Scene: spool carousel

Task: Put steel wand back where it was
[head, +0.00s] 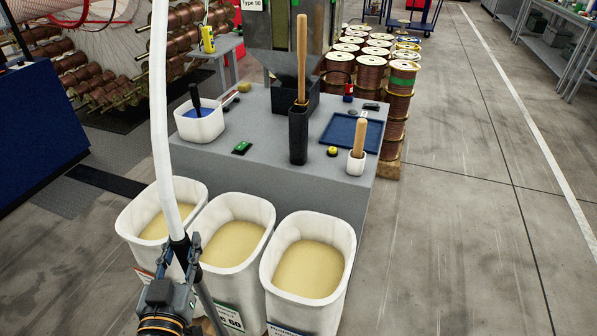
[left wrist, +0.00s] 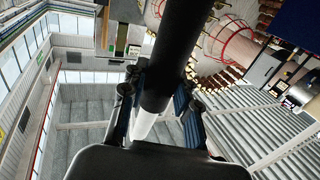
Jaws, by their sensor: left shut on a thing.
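My left gripper (head: 178,262) is low in the head view, in front of the white bins, and shut on the steel wand (head: 208,308). The wand's black grip (head: 181,248) is between the fingers. Its grey tube slants down and right, past the lower edge of the picture. A white hose (head: 160,120) rises from the grip out of the top. In the left wrist view the gripper (left wrist: 158,105) closes around the black grip (left wrist: 172,50), with a white part (left wrist: 143,125) beyond it. The wand's lower end is hidden, and no empty holder for it is clearly visible. My right gripper is not in view.
White bins of pale granules, left (head: 153,226), middle (head: 234,245) and right (head: 308,268), stand before a grey table (head: 262,150). On it are a black holder (head: 298,140) with a wooden handle, a blue tray (head: 351,133) and a white tub (head: 200,128). Floor at right is clear.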

